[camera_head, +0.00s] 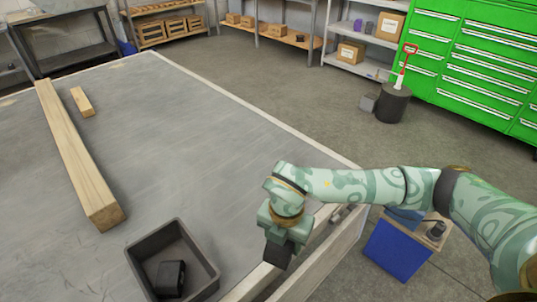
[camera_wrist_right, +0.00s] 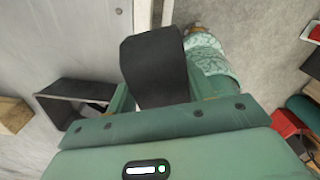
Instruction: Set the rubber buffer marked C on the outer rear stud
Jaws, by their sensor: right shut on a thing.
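My right gripper (camera_head: 283,232) is shut on a black rubber buffer (camera_wrist_right: 156,68), which shows between its green fingers in the right wrist view. In the head view the dark buffer end (camera_head: 277,254) hangs below the fingers, above the edge of the grey deck. No letter on it can be read. A dark open bin (camera_head: 203,246) stands on the deck left of the gripper, with another black block (camera_head: 171,278) inside. Small metal parts (camera_head: 340,212) show at the frame's side rail, partly behind my arm; I cannot tell whether they are studs. My left gripper is out of view.
A long timber beam (camera_head: 75,150) and a short wood piece (camera_head: 82,101) lie on the grey deck (camera_head: 170,130). A blue box (camera_head: 397,252) stands on the floor right of the frame, below my right arm. Shelves and green drawers (camera_head: 475,60) stand at the back.

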